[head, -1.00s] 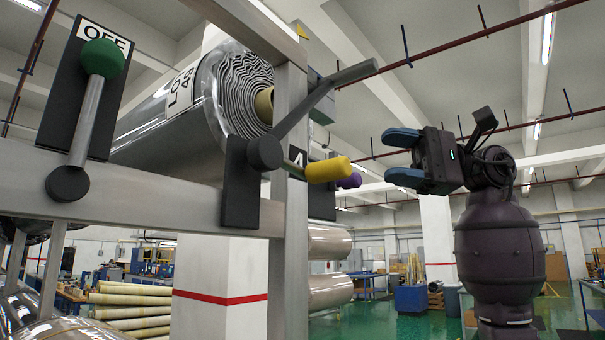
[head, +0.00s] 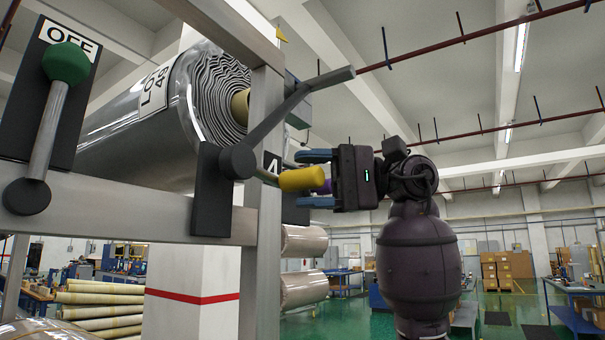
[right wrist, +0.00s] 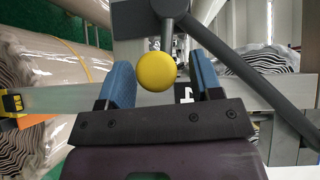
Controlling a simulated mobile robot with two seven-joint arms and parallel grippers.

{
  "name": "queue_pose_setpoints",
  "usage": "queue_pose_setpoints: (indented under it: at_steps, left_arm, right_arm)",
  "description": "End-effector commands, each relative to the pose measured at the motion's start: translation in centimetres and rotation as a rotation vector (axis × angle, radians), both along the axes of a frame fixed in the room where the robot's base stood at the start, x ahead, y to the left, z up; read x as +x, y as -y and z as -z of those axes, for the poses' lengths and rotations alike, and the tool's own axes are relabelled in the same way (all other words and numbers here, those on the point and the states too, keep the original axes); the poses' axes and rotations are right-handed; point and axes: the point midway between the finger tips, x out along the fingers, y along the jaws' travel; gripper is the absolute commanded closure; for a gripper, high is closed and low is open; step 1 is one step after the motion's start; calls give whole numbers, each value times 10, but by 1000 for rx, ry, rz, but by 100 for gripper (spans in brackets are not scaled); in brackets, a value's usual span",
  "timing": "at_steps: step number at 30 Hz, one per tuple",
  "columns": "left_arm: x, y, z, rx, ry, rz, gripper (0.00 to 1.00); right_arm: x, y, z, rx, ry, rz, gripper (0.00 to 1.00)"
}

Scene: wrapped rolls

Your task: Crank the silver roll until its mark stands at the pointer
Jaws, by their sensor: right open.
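The silver roll (head: 135,120) lies in the frame at left in the head view, its wound end facing right; I cannot make out its mark. A small yellow pointer (head: 281,34) sits on the post above it. A dark hub (head: 238,161) on the frame carries a long grey bar (head: 300,95) slanting up right and a rod with a yellow handle (head: 300,179). My right gripper (head: 317,178) is open, its blue fingers above and below the handle's end. In the right wrist view the yellow handle (right wrist: 156,71) shows end-on between the fingers, apart from both. My left gripper is out of view.
A lever with a green knob (head: 66,62) stands on a plate marked OFF at left. The steel post (head: 262,240) and rail (head: 130,215) stand close to the gripper. Other rolls (head: 303,288) lie behind.

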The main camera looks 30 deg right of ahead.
Motion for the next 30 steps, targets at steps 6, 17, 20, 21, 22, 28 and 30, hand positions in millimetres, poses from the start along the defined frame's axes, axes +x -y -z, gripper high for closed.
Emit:
queue_pose_setpoints:
  at_steps: [6,17,20,21,22,28,30]
  left_arm:
    - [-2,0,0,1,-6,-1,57]
    - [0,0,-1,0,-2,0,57]
    - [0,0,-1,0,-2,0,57]
    - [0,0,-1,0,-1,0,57]
    - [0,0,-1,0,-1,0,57]
    - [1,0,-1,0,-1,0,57]
    - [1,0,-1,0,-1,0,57]
  right_arm:
    - [4,-11,0,0,1,-1,41]
    - [4,-12,1,1,0,0,55]
    - [4,-12,1,1,0,0,70]
    - [4,-12,1,0,0,0,76]
    - [4,-12,1,1,0,0,81]
    - [4,-12,1,0,0,0,100]
    - [4,-12,0,0,0,0,100]
